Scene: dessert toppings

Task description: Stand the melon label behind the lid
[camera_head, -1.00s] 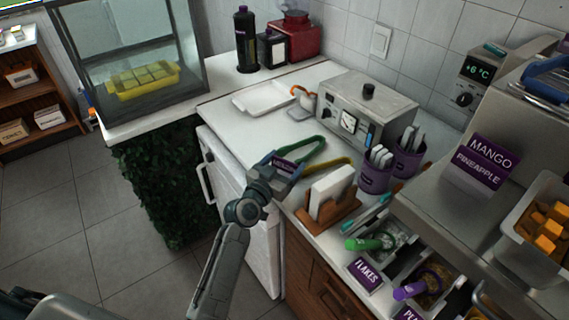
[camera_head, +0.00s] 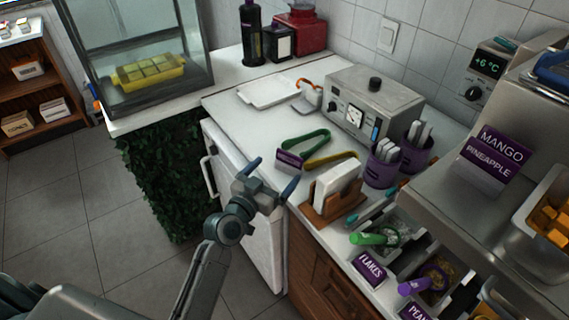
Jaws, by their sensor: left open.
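A small purple label (camera_head: 289,160) stands on the white counter beside the green and yellow tongs. Its print is too small to read, so I cannot confirm that it is the melon label. My left gripper (camera_head: 276,171) is open and empty at the counter's front edge, just in front of this label and apart from it. A flat white piece (camera_head: 268,93), perhaps the lid, lies farther back on the counter. My right gripper is not in view.
Tongs (camera_head: 318,137) lie behind the label. A wooden holder with white napkins (camera_head: 337,188) stands to the right of the gripper. Purple cups (camera_head: 383,169) and a metal appliance (camera_head: 372,107) stand behind. Counter between the white piece and tongs is clear.

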